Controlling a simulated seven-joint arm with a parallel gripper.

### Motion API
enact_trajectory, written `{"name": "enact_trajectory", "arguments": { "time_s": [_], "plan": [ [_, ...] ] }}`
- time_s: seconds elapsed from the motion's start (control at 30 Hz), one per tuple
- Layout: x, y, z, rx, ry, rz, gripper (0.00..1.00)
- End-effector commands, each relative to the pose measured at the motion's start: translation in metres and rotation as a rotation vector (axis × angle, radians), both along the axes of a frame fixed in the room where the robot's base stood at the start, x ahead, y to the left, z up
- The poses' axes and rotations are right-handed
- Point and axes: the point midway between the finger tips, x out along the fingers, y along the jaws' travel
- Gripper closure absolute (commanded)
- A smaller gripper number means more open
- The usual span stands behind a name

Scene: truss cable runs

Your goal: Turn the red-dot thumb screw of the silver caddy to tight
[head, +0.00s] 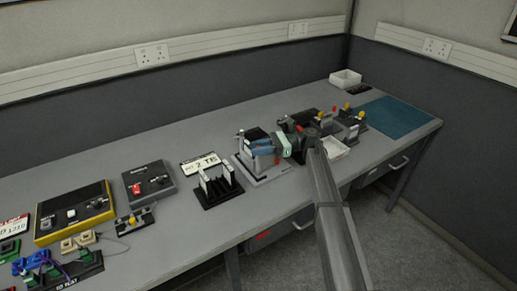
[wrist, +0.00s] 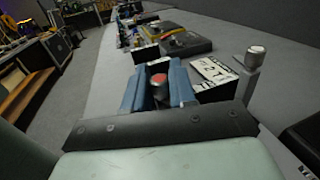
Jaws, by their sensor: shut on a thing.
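The red-dot thumb screw (wrist: 158,80) shows in the wrist view as a small silver knob with a red top. My gripper (wrist: 156,90) has its two blue fingers on either side of it and is shut on it. In the head view my gripper (head: 262,149) reaches in from the right at the silver caddy (head: 270,181), which stands on the bench. The gripper hides the screw there and part of the caddy. The screw's thread and how tight it is cannot be seen.
A post with a silver knob (wrist: 256,54) stands to the right of the fingers in the wrist view. A black slotted rack (head: 219,190) and a white number plate (head: 201,163) are left of the caddy. A white tray (head: 334,149) lies right. The blue mat (head: 400,117) is clear.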

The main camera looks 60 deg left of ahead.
Motion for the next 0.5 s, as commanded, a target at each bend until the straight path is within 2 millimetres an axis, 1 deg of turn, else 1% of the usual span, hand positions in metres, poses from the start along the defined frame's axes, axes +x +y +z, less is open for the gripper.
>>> {"name": "enact_trajectory", "arguments": {
  "time_s": [0.13,0.17,0.3,0.33,0.5],
  "plan": [
    [0.0000,-0.0006,0.0000,0.000,0.000,0.000,1.00],
    [0.0001,-0.0005,0.0000,0.000,0.000,0.000,0.72],
    [0.0001,-0.0005,0.0000,0.000,0.000,-0.001,0.58],
    [0.0001,-0.0005,0.0000,0.000,0.000,-0.001,0.56],
    [0.0001,-0.0004,0.0000,0.000,0.000,-0.001,0.56]
  ]
}}
